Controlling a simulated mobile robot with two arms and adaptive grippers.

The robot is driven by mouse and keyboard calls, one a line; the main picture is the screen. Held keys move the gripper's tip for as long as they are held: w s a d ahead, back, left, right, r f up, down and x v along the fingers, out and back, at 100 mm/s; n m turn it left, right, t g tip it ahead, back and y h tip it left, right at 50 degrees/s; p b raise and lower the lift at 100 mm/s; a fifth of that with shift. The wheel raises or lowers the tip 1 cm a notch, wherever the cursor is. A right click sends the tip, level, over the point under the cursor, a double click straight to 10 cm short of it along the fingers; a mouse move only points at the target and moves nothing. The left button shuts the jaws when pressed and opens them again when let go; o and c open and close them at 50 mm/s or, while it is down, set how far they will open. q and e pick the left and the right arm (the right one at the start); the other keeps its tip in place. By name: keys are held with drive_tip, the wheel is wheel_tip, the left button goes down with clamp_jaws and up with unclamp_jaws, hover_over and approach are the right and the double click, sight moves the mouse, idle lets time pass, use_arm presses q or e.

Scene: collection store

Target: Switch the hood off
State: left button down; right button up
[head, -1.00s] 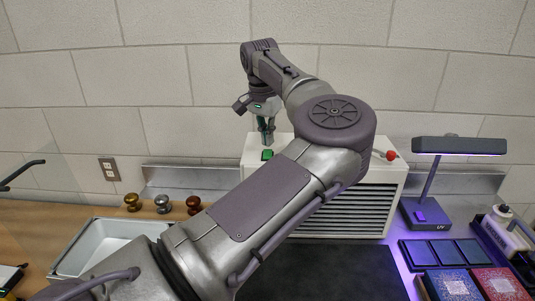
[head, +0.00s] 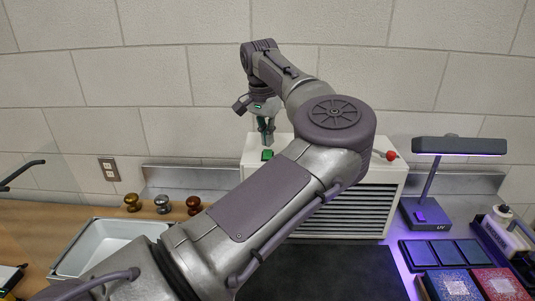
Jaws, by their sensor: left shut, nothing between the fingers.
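The hood, a white box with a dark slatted front (head: 345,215), stands against the wall behind my left arm. On its top is a green switch (head: 267,155), and a lever with a red knob (head: 390,155) sits at the right end. My left gripper (head: 267,143) points down just above and at the green switch, shut and empty. I cannot tell whether the fingertips touch the switch. My left arm hides much of the hood's front and the middle of its top. My right gripper is out of view.
A lit UV lamp (head: 428,213) stands right of the hood. Dark tiles (head: 447,253) and patterned boxes (head: 455,285) lie before it. A white tray (head: 75,262) and three metal knobs (head: 163,204) are at left. A dark mat (head: 340,275) lies in front.

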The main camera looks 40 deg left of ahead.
sight(267, 151)
use_arm(q)
drive_tip(key=shift+f+b, duration=0.65)
drive_tip(key=shift+f, duration=0.45)
idle(0.3)
drive_tip(key=shift+r+p, duration=2.75)
drive_tip(key=shift+r, duration=0.8)
